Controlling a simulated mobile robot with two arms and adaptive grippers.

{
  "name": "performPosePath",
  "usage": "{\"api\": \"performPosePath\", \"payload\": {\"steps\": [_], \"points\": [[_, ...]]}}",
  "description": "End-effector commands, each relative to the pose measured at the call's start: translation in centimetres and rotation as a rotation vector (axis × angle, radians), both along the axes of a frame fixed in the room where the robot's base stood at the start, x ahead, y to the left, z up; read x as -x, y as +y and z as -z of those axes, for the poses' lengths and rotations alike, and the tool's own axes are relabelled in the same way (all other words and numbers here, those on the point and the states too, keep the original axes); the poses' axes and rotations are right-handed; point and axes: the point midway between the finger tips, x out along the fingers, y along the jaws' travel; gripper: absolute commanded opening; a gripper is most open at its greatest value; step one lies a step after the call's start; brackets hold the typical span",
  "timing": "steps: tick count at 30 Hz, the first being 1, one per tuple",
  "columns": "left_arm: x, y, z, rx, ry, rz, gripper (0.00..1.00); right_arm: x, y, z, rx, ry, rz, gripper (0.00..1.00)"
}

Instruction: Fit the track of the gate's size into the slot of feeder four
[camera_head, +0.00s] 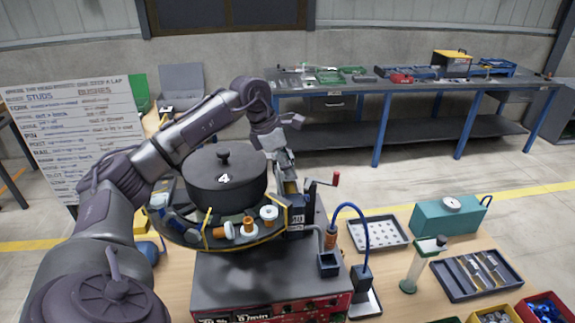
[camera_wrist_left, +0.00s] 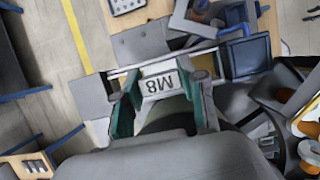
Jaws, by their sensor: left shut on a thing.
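Feeder four (camera_head: 222,190) is a dark round bowl with a knobbed lid marked 4, standing on a grey base with a red front panel. My left gripper (camera_head: 287,172) is above the feeder's right side, pointing down. In the left wrist view, its teal-padded fingers (camera_wrist_left: 165,105) are shut on a track (camera_wrist_left: 160,83) with a pale label reading M8. The track is close over the feeder's side parts; I cannot tell whether it touches the slot, which is hidden. The gate's size marking is too small to read. My right gripper is not in view.
Bushes in white and orange (camera_head: 249,226) sit on the feeder's rim. A red-knobbed crank (camera_head: 335,180) and a blue hose (camera_head: 350,207) rise right of it. A dark tray (camera_head: 448,286) with several metal strips, a perforated tray (camera_head: 378,232) and a teal box (camera_head: 448,217) stand further right.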

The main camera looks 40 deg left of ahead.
Motion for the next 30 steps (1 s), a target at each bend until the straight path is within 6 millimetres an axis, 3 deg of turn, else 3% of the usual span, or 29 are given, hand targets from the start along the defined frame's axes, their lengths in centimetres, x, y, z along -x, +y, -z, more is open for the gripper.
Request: {"api": "performPosePath", "payload": {"steps": [1, 5, 17, 30], "points": [[0.0, 0.0, 0.1, 0.000, 0.000, 0.000, 0.46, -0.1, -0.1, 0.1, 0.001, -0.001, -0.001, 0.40], [0.0, 0.0, 0.1, 0.000, 0.001, 0.000, 0.66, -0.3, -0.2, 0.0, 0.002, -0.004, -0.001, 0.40], [0.1, 0.1, -0.6, 0.000, -0.001, 0.000, 0.66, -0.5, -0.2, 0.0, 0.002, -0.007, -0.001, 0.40], [2.6, 2.2, -8.5, 0.000, -0.005, -0.001, 0.66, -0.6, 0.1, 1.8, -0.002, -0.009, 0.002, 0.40]]}}
